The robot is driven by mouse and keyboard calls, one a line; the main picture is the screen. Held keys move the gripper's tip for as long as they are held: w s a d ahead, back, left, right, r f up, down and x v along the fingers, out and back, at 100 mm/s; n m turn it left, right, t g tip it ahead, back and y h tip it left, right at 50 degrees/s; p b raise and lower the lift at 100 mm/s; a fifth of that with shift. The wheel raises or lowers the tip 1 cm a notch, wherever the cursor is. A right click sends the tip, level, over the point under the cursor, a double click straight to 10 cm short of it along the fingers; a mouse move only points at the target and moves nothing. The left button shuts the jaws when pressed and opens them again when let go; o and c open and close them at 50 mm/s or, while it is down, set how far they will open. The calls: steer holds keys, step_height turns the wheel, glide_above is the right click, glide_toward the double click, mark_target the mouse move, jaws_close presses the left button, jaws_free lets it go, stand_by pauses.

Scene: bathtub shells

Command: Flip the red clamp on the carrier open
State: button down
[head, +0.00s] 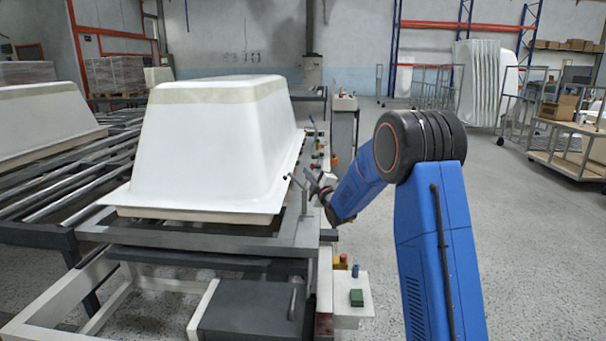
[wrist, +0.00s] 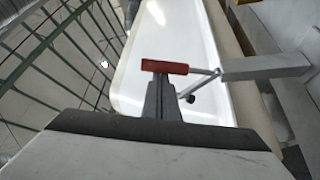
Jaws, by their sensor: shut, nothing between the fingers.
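The red clamp handle (wrist: 165,67) lies crosswise in the wrist view, joined at its right end to a pale metal linkage and a black-tipped rod. A grey bar (wrist: 265,66) stands to the right of it. My gripper (wrist: 160,88) is shut and empty, its dark fingers pointing at the handle. The fingertips look close below the handle; I cannot tell if they touch it. In the head view my gripper (head: 314,187) is at the right side of the carrier frame (head: 290,232). The handle's red is not clear there.
An upturned white bathtub shell (head: 210,145) sits on the carrier, close left of my gripper. Its rim shows in the wrist view (wrist: 135,85). A roller conveyor (head: 60,180) lies to the left. A small box with buttons (head: 352,292) stands in front. Floor to the right is open.

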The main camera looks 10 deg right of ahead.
steer(key=shift+s+d+f+m+t+h, duration=0.2)
steer(key=shift+d+f+m+t+h, duration=0.4)
steer(key=shift+m, duration=0.55)
steer(key=shift+s+d+f+m+t+h, duration=0.3)
steer(key=shift+d+m, duration=0.45)
steer(key=shift+m, duration=0.45)
steer(key=shift+s+d+f+m+t+h, duration=0.15)
steer(key=shift+d+f+m+t+h, duration=0.45)
steer(key=shift+m, duration=0.55)
steer(key=shift+d, duration=0.15)
steer(key=shift+r, duration=0.1)
steer(key=a+r, duration=0.2)
steer(key=shift+r, duration=0.4)
steer(key=shift+s+a+r, duration=0.15)
steer(key=shift+s+a, duration=0.1)
steer(key=v, duration=0.9)
steer(key=shift+s, duration=0.25)
steer(key=shift+a, duration=0.1)
